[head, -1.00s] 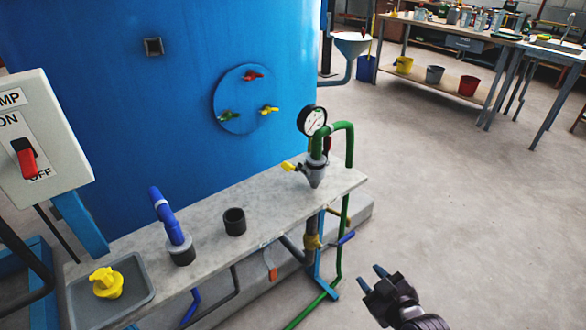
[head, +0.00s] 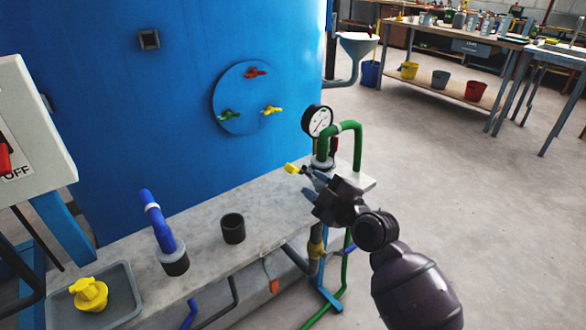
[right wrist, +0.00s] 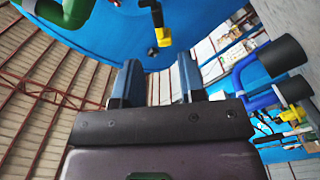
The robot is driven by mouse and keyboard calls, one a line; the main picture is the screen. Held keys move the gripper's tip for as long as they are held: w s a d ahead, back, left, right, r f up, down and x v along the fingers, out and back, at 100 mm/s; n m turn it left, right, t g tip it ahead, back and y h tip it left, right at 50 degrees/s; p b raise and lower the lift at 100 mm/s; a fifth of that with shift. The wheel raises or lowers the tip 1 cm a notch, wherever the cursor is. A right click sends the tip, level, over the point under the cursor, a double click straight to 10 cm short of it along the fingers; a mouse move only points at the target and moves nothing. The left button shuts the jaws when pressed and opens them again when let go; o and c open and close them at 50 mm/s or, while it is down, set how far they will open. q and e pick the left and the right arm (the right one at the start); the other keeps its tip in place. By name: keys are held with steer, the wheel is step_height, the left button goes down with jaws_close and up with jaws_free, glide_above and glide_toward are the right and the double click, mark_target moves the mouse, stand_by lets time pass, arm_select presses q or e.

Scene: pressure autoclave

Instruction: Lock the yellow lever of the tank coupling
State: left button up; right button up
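The yellow lever (head: 291,168) sticks out to the left of the tank coupling at the bench's right end, below the round gauge (head: 317,121). My right gripper (head: 306,188) is just below and right of the lever, apart from it in the picture, and covers most of the coupling body. In the right wrist view its two fingers (right wrist: 158,85) stand apart with nothing between them. A yellow handle (right wrist: 163,36) shows beyond them; I cannot tell whether it is this lever. My left gripper is not in view.
A green hose (head: 357,145) arches beside the gauge. A blue elbow pipe (head: 158,218), a dark cup (head: 233,228) and a grey tray (head: 127,298) with a yellow part (head: 91,294) stand on the bench. The blue tank (head: 180,90) rises behind. Floor at right is clear.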

mark_target(296, 170)
steer(key=b+x, duration=0.1)
steer(key=x, duration=0.7)
steer(key=shift+w+a, duration=0.1)
steer(key=shift+w, duration=0.05)
jaws_close()
